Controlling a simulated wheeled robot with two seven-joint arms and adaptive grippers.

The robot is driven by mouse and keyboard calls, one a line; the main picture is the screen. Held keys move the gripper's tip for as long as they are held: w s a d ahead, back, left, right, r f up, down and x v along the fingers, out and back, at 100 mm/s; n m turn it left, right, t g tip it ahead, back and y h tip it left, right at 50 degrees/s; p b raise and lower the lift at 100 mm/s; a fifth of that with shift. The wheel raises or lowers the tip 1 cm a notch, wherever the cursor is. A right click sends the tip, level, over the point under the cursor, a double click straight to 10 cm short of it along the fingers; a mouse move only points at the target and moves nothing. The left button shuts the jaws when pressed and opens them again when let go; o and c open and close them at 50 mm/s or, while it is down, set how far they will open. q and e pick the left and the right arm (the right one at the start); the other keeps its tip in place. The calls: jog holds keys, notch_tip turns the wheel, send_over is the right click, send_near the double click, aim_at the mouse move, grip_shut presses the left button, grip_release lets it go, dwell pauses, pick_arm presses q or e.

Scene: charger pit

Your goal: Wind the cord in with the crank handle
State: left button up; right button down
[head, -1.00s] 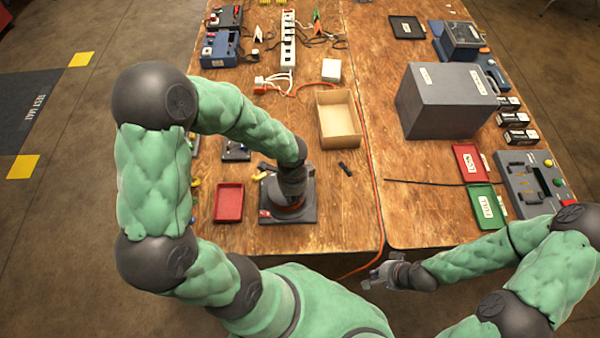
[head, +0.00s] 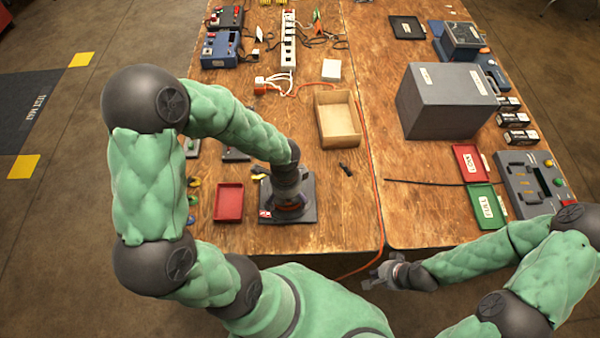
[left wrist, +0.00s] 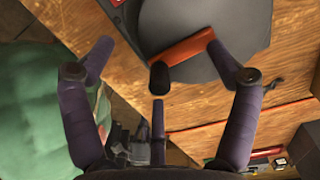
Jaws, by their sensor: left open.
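The cord reel is a dark grey drum on a dark square base (head: 306,212) near the front of the left table, mostly hidden by my left arm in the head view. In the left wrist view its grey drum (left wrist: 225,25) carries an orange-red crank arm (left wrist: 188,46) ending in a black crank handle (left wrist: 158,78). My left gripper (left wrist: 160,60) is open, its fingers apart on either side of the handle, not visibly touching it. An orange cord (head: 374,185) runs along the table seam and over the front edge. My right gripper (head: 384,270) looks open and empty near that edge.
A red tray (head: 229,202) lies left of the reel. A wooden box (head: 338,138) and a small black piece (head: 345,168) lie behind it. A large grey box (head: 445,103), a red tray (head: 471,163) and a green tray (head: 486,206) are on the right table.

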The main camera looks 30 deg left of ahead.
pick_arm(q)
jog(key=shift+w+r, duration=0.1)
jog(key=shift+r, duration=0.05)
pick_arm(e)
jog(key=shift+r, duration=0.1)
pick_arm(q)
jog(key=shift+r+p, duration=3.65)
jog(key=shift+r, duration=0.3)
pick_arm(e)
notch_tip(320, 180, up, 7)
pick_arm(q)
jog(key=shift+f, duration=0.1)
